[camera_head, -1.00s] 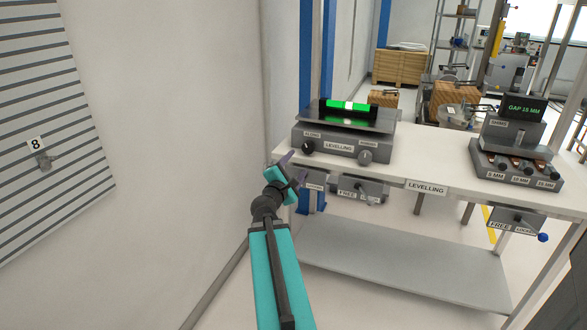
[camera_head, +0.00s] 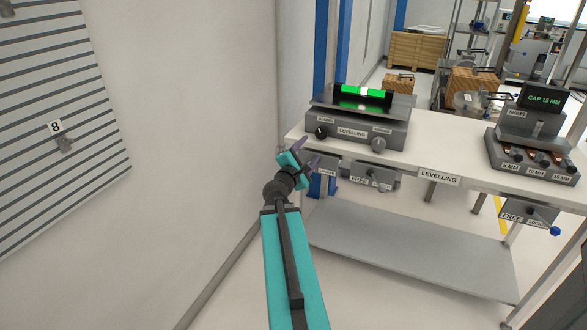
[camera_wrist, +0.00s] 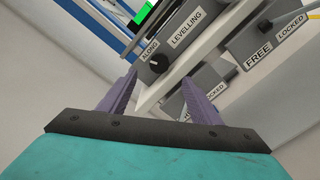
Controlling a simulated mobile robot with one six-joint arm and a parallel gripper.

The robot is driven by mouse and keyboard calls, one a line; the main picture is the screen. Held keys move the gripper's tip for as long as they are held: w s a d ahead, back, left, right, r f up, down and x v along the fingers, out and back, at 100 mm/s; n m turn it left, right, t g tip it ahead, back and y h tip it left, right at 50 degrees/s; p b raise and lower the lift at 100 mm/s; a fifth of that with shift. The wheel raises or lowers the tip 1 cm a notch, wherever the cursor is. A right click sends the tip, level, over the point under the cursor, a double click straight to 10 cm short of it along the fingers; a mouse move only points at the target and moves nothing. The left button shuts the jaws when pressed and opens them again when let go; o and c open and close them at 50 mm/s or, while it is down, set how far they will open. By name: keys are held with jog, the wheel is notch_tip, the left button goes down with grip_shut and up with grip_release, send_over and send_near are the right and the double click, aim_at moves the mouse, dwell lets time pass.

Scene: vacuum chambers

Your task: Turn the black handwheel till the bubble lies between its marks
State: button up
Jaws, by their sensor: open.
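The levelling unit (camera_head: 352,132) stands on the white bench, with a glowing green vial (camera_head: 345,90) on its top plate. A pale bubble (camera_head: 364,91) shows near the vial's middle; its marks are too small to make out. The black handwheel (camera_head: 321,132), under the label ALONG, is on the unit's front left. In the wrist view the black handwheel (camera_wrist: 160,63) appears between and beyond the two purple fingertips. My gripper (camera_head: 306,152) is open and empty, in front of and below the black handwheel, apart from it. It also shows in the wrist view (camera_wrist: 160,77).
A grey knob (camera_head: 379,143) sits at the unit's front right. Under the bench edge hangs a clamp box (camera_head: 370,176) labelled FREE and LOCKED. A shims unit (camera_head: 533,150) stands farther right on the bench. A pale wall (camera_head: 215,130) is close on the left.

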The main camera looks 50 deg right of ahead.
jog(key=shift+s+a+r+p, duration=0.2)
jog(key=shift+a+p, duration=0.35)
jog(key=shift+p, duration=2.5)
jog(key=a+p, duration=0.1)
jog(key=p, duration=0.4)
jog(key=shift+s+a, duration=0.15)
jog(key=shift+a, duration=0.05)
jog(key=p+v, duration=1.1)
jog(key=p, duration=0.4)
jog(key=shift+s+f, duration=0.15)
